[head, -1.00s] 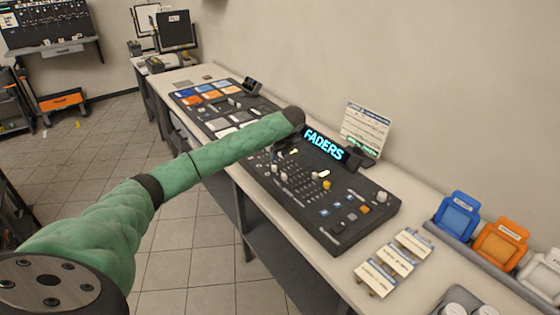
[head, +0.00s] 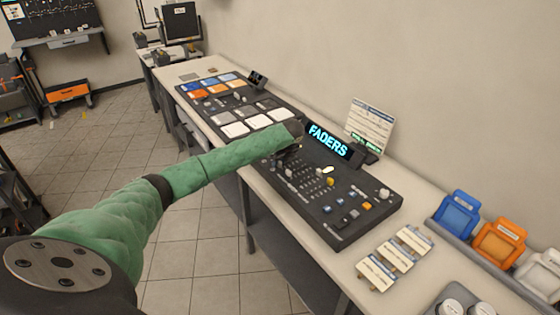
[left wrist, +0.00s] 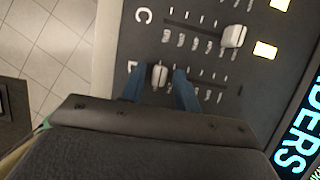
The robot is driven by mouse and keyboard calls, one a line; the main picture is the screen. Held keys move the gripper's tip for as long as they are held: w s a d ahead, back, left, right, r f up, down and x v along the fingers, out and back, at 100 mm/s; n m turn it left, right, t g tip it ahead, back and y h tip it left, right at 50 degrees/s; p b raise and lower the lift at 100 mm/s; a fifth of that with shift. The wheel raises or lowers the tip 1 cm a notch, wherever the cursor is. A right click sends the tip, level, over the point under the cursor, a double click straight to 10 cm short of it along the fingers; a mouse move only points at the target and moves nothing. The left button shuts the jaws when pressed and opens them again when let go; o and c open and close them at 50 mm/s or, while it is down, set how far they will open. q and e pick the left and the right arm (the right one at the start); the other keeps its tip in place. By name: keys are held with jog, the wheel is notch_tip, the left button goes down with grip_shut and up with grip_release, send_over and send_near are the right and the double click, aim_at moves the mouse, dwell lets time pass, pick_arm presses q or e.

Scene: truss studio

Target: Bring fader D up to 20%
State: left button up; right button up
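The fader panel (head: 352,222) is a dark console on the bench with a lit "FADERS" sign (head: 328,140). In the left wrist view, fader D's pale grey knob (left wrist: 157,75) sits at the letter end of its track, beside a partly hidden letter. My left gripper (left wrist: 160,88) has its two blue fingers apart, one on each side of this knob along the track, with a gap visible on the right. In the head view, my left gripper (head: 294,138) is over the panel's far part and its fingertips are hidden. My right gripper is out of view.
Fader C's knob (left wrist: 233,36) stands close by, far along its track, with a lit yellow button (left wrist: 265,50) beyond it. A pad console (head: 232,105) lies behind the fader panel. Label cards (head: 393,257) and coloured bins (head: 498,242) are at the right.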

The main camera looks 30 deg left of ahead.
pick_arm(q)
grip_shut()
jog(key=shift+w+d+r, duration=0.15)
jog(key=shift+w+d, duration=0.1)
jog(key=shift+w, duration=0.25)
jog(key=shift+w+d, duration=0.15)
jog(key=shift+w, duration=0.3)
jog(key=shift+o, duration=1)
grip_release()
